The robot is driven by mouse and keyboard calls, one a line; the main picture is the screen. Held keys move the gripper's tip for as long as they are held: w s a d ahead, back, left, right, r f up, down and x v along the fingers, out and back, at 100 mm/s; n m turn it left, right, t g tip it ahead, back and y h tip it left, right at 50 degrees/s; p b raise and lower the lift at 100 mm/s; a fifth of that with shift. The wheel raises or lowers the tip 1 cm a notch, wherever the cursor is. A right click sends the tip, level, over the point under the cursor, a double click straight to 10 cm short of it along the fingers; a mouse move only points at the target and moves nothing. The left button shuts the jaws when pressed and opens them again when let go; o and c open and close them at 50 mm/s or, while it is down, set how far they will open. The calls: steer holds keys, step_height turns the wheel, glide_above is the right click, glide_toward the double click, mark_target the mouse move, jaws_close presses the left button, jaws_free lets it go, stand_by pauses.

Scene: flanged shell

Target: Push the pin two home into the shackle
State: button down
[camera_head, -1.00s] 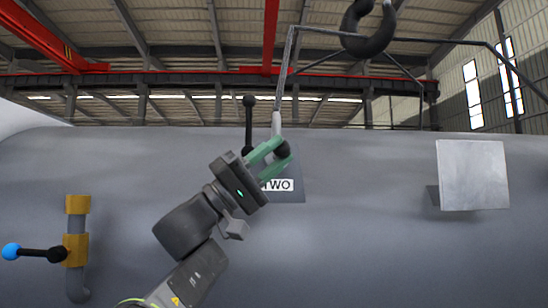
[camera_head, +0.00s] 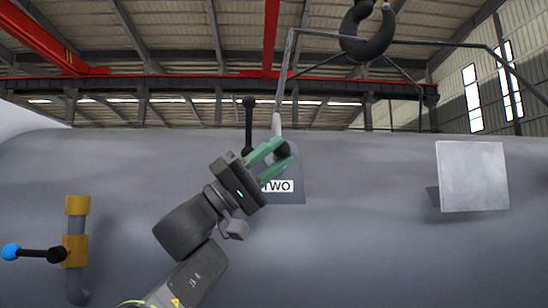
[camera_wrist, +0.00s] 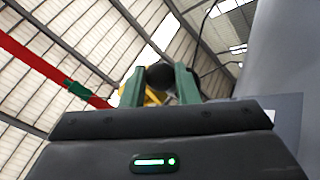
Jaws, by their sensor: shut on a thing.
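My gripper (camera_head: 282,152) is in the middle of the head view, in front of the grey shell. Its green fingers are shut on a dark round knob, which I take to be the head of pin two (camera_head: 283,149). In the wrist view the knob (camera_wrist: 160,76) sits between the two green fingers. The pin's shank is hidden, so I cannot tell how deep it sits. A yellow part, perhaps the shackle (camera_wrist: 153,97), shows partly behind the fingers in the wrist view. A grey plate marked TWO (camera_head: 290,192) is behind my gripper.
A black ball-ended rod (camera_head: 249,125) stands just left of my gripper. A sling leg (camera_head: 281,85) rises close by toward the dark hook (camera_head: 372,45). A pale square plate (camera_head: 473,175) stands at right. A yellow-collared pipe with a blue-knobbed lever (camera_head: 76,225) is at left.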

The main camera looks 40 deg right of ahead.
mark_target(276, 158)
steer(key=shift+b, duration=0.4)
steer(key=shift+w+d+p, duration=0.25)
steer(key=shift+w+d, duration=0.45)
steer(key=shift+w, duration=0.25)
steer(key=shift+w+d+p, duration=0.3)
steer(key=shift+w+d, duration=0.45)
steer(key=shift+w, duration=0.2)
steer(key=shift+w+d+p, duration=0.25)
steer(key=shift+w+d, duration=0.45)
steer(key=shift+w, duration=0.25)
stand_by(0.3)
steer(key=shift+a+r+g+p, duration=0.1)
steer(key=shift+r+g+p, duration=0.2)
steer(key=shift+r+p, duration=0.15)
stand_by(0.7)
steer(key=c, duration=1)
jaws_free()
steer(key=shift+w, duration=0.1)
steer(key=shift+c, duration=0.2)
steer(key=shift+f, duration=0.1)
